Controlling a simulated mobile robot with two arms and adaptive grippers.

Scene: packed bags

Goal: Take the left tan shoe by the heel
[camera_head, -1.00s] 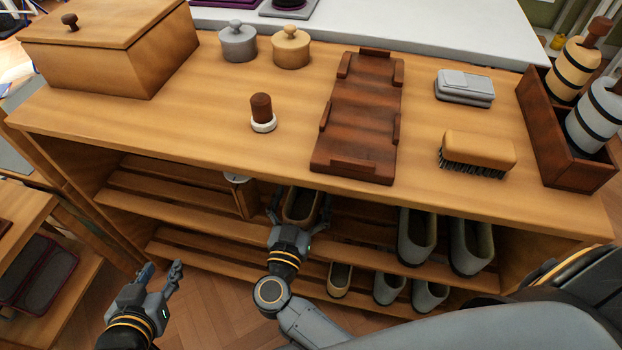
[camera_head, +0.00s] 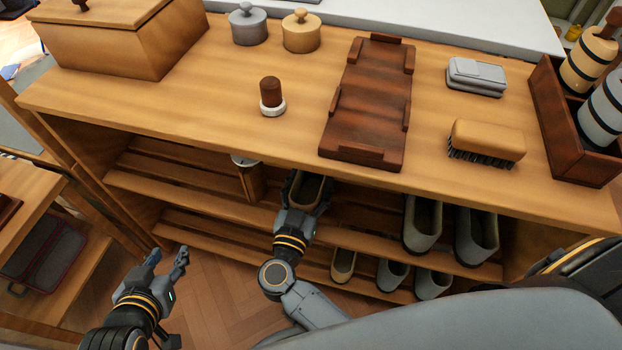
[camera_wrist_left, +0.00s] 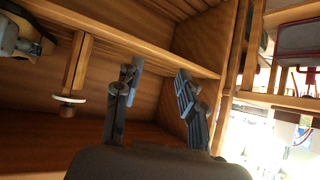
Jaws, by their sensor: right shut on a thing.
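A tan shoe (camera_head: 306,186) is on the upper slatted shelf, below the front edge of the top board. My right gripper (camera_head: 304,202) is shut on its near end, with fingers on both sides. Another tan shoe (camera_head: 343,265) stands on the lower shelf, to the right of my right arm. My left gripper (camera_head: 168,258) is open and empty in front of the rack at the left. In the left wrist view its two fingers (camera_wrist_left: 156,82) are apart with nothing between them.
Two larger grey shoes (camera_head: 422,224) are on the upper shelf at right, and smaller grey shoes (camera_head: 392,274) on the lower one. The shelf's left part is bare.

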